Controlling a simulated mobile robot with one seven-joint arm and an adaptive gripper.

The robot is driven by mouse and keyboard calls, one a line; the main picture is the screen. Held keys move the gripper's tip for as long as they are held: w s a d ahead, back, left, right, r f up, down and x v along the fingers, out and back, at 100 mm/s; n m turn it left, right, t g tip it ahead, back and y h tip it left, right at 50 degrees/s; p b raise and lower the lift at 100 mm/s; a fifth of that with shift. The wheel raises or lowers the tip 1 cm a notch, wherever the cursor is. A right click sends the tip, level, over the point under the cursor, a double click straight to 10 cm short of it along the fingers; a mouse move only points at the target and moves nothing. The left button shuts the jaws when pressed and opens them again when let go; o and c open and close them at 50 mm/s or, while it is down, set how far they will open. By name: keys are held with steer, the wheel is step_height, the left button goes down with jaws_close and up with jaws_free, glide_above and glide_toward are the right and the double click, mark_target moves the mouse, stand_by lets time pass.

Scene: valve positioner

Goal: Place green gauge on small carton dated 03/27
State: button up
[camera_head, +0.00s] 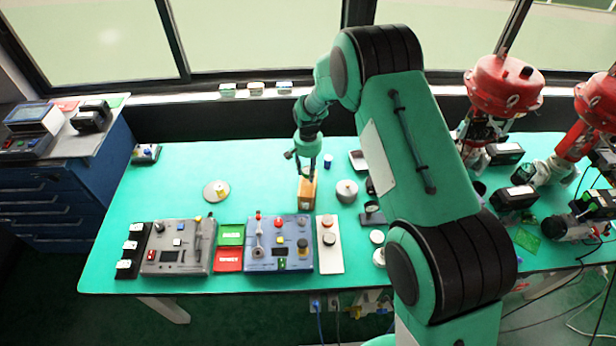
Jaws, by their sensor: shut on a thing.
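A small brown carton (307,196) stands on the green table near its middle, behind the blue-grey control panel. My gripper (306,174) points down at the carton's top. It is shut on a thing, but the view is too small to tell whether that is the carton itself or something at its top. No date can be read on the carton. I cannot make out a green gauge for certain. A small device with a green part (227,90) sits on the window sill, beside a yellow one (256,88) and a blue one (284,87).
A round metal disc (216,191) lies left of the carton, and a grey round part (346,191) stands to its right. Control panels (178,247) line the front edge. Red valve actuators (503,85) stand at right. The table's left part is mostly clear.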

mark_target(308, 176)
steer(key=shift+f, duration=0.15)
steer(key=shift+w+f, duration=0.1)
steer(key=shift+f, duration=1.5)
steer(key=shift+f, duration=0.2)
steer(key=o, duration=1.2)
steer(key=shift+r, duration=0.15)
step_height(308, 176, up, 12)
steer(key=shift+r, duration=0.1)
